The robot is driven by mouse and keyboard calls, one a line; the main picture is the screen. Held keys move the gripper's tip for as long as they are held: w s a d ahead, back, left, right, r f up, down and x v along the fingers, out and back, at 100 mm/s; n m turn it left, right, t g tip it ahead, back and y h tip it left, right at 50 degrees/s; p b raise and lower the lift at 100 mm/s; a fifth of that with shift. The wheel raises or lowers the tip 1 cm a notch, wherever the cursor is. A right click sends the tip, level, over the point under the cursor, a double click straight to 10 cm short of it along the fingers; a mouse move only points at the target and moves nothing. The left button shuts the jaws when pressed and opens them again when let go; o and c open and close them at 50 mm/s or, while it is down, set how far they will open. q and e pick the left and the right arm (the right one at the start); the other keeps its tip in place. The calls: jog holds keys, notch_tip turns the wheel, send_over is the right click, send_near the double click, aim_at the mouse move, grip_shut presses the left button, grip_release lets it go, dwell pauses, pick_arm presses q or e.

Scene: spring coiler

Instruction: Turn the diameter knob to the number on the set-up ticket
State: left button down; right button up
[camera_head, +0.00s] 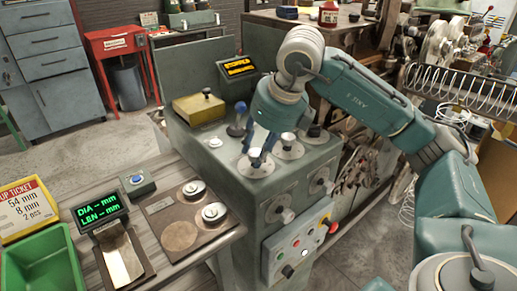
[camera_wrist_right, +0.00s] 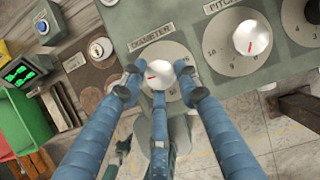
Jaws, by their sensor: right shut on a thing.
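In the wrist view the mark points left; the fingers hide much of the dial's numbers. My right gripper (camera_wrist_right: 158,78) is shut on this knob, fingers around it. In the head view the right gripper (camera_head: 258,152) reaches down to the dial on top of the grey-green machine. My left gripper is out of view.
The pitch knob (camera_wrist_right: 252,38) sits beside the diameter dial, with another dial (camera_wrist_right: 300,22) further right. A display (camera_head: 100,210) reads DIA and LEN with dashes. A green bin (camera_head: 40,262) stands front left. A button panel (camera_head: 298,245) is on the machine's front.

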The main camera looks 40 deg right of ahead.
jog(key=shift+w+d+r+m, duration=0.1)
jog(key=shift+w+r+m, duration=0.05)
jog(key=shift+r+m, duration=0.15)
jog(key=o, duration=1.1)
jog(key=shift+f, duration=0.2)
jog(key=v, duration=1.2)
jog(key=shift+f, duration=0.1)
